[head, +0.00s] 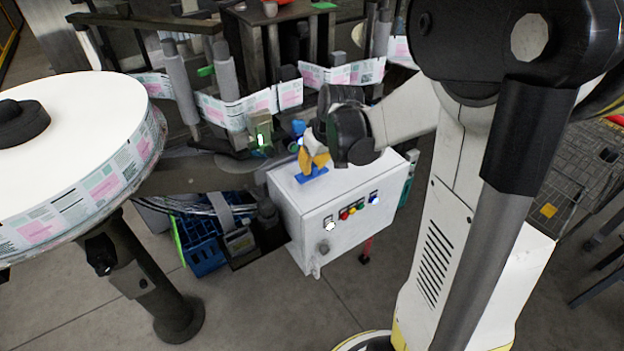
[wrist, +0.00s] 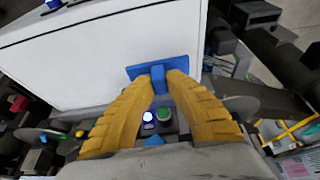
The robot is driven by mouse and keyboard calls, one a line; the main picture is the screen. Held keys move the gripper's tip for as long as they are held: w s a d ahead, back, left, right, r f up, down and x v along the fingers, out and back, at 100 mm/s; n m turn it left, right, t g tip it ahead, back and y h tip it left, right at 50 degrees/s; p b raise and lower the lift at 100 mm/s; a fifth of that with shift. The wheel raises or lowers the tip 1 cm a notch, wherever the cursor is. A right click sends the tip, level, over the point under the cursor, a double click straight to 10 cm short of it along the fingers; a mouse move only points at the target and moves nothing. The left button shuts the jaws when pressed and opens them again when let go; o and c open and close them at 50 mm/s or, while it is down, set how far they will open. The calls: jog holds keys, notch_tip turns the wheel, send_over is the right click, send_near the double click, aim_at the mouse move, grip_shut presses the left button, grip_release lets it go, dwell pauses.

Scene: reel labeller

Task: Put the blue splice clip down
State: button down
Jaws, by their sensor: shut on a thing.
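The blue splice clip (head: 311,174) is at the top of the white control cabinet (head: 287,193), near its back left part in the head view. My gripper (head: 316,160) has yellow fingers pointing down and is shut on the clip. In the wrist view the fingertips (wrist: 159,82) pinch the narrow middle of the clip (wrist: 136,71), and its wide flat bar shows beyond them over the edge of the white surface. I cannot tell whether the clip touches the cabinet top or hangs just above it.
The cabinet front has several coloured buttons (head: 351,210). A large label reel (head: 75,115) stands at left. The label web (head: 240,108) runs over rollers behind the cabinet. A blue crate (head: 203,250) sits low at left. The cabinet top's front part is clear.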

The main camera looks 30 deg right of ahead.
aim_at(312, 177)
jog(key=shift+f+b, duration=0.85)
jog(key=shift+f, duration=1.1)
jog(key=shift+f, duration=0.2)
jog(key=c, duration=1.5)
grip_release()
jog(key=shift+o, duration=0.2)
jog(key=shift+r, duration=0.1)
